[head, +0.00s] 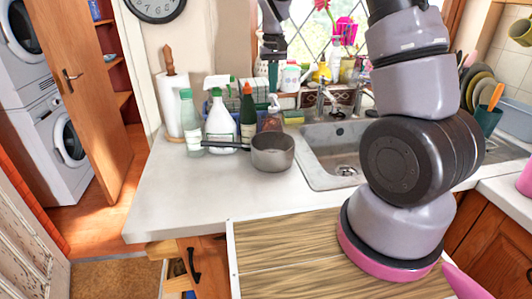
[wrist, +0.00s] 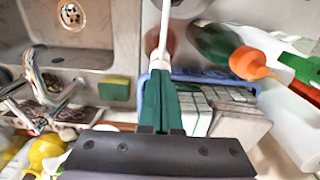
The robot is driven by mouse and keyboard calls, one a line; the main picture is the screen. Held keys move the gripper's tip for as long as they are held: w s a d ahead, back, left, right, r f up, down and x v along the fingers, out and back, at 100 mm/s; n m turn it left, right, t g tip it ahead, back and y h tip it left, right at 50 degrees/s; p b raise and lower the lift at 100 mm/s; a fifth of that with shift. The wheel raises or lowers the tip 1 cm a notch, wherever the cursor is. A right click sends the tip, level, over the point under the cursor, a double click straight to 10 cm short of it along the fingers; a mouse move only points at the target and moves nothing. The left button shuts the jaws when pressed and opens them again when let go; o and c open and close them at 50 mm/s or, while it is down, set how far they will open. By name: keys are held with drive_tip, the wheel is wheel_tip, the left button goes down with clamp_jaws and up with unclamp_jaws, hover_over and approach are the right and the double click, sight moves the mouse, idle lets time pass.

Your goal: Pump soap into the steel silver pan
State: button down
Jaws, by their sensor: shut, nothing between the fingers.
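The steel silver pan (head: 272,154) stands on the counter left of the sink, its dark handle pointing left. The soap dispenser (head: 271,122), a brownish bottle with a white pump, stands just behind the pan. In the wrist view its white pump spout (wrist: 164,28) reaches up the picture. My gripper (head: 272,88) points down above the pump head. In the wrist view my gripper's green fingers (wrist: 158,80) are shut together, with nothing between them. The tips appear close to the pump top; I cannot tell whether they touch it. The pan's inside is mostly hidden.
A white spray bottle (head: 221,124), a dark green bottle with an orange cap (head: 248,118) and a clear bottle (head: 190,122) stand left of the dispenser. The sink (head: 338,150) and faucet are to the right. The counter's front left (head: 190,195) is clear.

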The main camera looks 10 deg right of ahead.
drive_tip(key=shift+f, duration=1.05)
drive_tip(key=shift+r, duration=1.45)
wheel_tip(320, 180, up, 6)
